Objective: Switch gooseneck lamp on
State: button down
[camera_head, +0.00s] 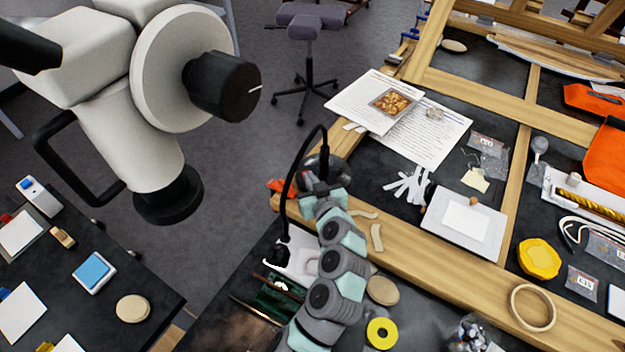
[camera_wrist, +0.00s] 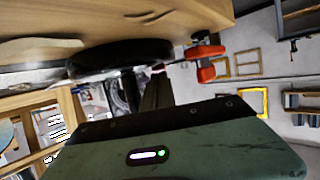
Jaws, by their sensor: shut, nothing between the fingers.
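The gooseneck lamp has a thin black neck (camera_head: 294,165) that arches up and bends down to the left in the head view. Its black head (camera_head: 275,256) hangs low at left, over the dark bench. A round dark base (camera_head: 312,172) sits near the wooden rail, partly hidden by my arm. In the wrist view, a black disc (camera_wrist: 120,56), which looks like this base, is close ahead. My gripper (camera_wrist: 131,92) shows as dark shut fingers just below the disc, empty. I cannot tell whether they touch. The switch is not clearly visible, and I cannot tell whether the lamp is lit.
A red-orange clamp (camera_head: 280,187) is close by on the rail; its orange part (camera_wrist: 205,66) shows right of the disc. A large white instrument (camera_head: 150,90) fills the upper left.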

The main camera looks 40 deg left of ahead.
jog(key=shift+r, duration=0.7)
jog(key=shift+r+p, duration=0.35)
jog(key=r, duration=0.1)
jog(key=d+r, duration=0.1)
jog(key=r+p, duration=0.1)
jog(key=shift+s+d+r, duration=0.2)
jog(key=shift+s+r, duration=0.1)
jog(key=s+d, duration=0.4)
jog(key=d, duration=0.4)
jog(key=shift+s+r, duration=0.15)
jog(key=shift+r, duration=0.15)
